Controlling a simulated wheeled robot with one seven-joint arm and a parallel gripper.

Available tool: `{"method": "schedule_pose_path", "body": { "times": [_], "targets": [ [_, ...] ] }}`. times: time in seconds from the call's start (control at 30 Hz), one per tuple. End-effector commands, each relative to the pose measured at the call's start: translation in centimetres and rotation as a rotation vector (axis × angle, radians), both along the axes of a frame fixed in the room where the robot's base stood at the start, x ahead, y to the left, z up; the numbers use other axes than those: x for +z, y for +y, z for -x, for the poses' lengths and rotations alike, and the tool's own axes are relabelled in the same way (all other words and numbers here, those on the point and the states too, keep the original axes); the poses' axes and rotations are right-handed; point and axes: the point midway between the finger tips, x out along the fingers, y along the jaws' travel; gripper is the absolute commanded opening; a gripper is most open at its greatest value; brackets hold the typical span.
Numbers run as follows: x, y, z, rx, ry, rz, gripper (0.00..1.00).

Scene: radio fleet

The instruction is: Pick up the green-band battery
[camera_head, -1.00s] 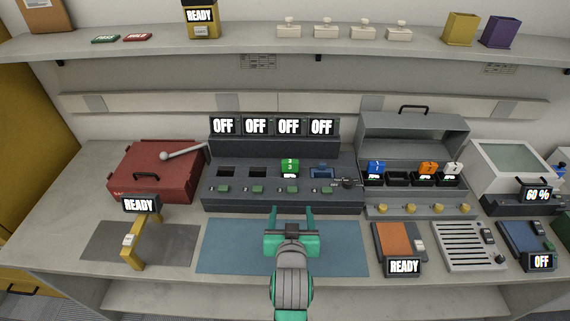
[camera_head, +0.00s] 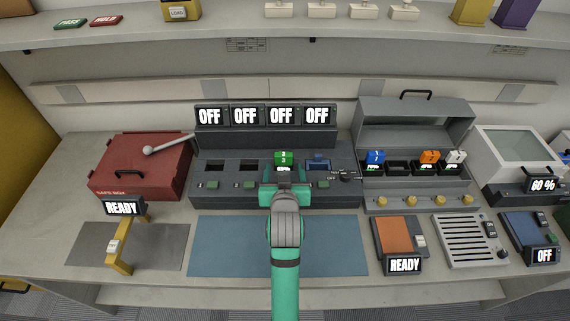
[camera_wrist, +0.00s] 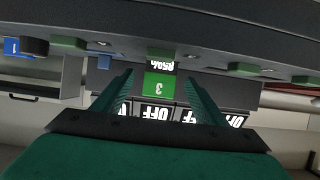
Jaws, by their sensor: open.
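The green-band battery (camera_head: 284,158), marked 3, stands in the third bay of the dark grey charger (camera_head: 220,190). It also shows in the wrist view (camera_wrist: 159,86), where it lies between my two fingers, a little beyond their tips as far as I can tell. My gripper (camera_head: 284,182) is open and empty just in front of the battery, over the front of the charger. In the head view my gripper hides the battery's lower part and the bay's front. I cannot tell whether the fingers touch the battery.
Displays reading OFF (camera_head: 247,115) rise behind the bays. A blue bay piece (camera_head: 317,162) and a dark knob (camera_head: 346,174) are to the right. A grey case (camera_head: 415,125) holds blue, orange and white batteries. A red safe box (camera_head: 140,165) is left. The blue mat (camera_head: 225,248) is clear.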

Motion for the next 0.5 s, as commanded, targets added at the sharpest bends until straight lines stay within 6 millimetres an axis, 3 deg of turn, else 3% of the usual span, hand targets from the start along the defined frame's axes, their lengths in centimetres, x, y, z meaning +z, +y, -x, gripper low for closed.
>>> {"method": "schedule_pose_path", "body": {
  "times": [0.5],
  "targets": [
    [-1.9,-0.5,-4.9,-0.016,0.0,0.0,0.66]
  ]
}}
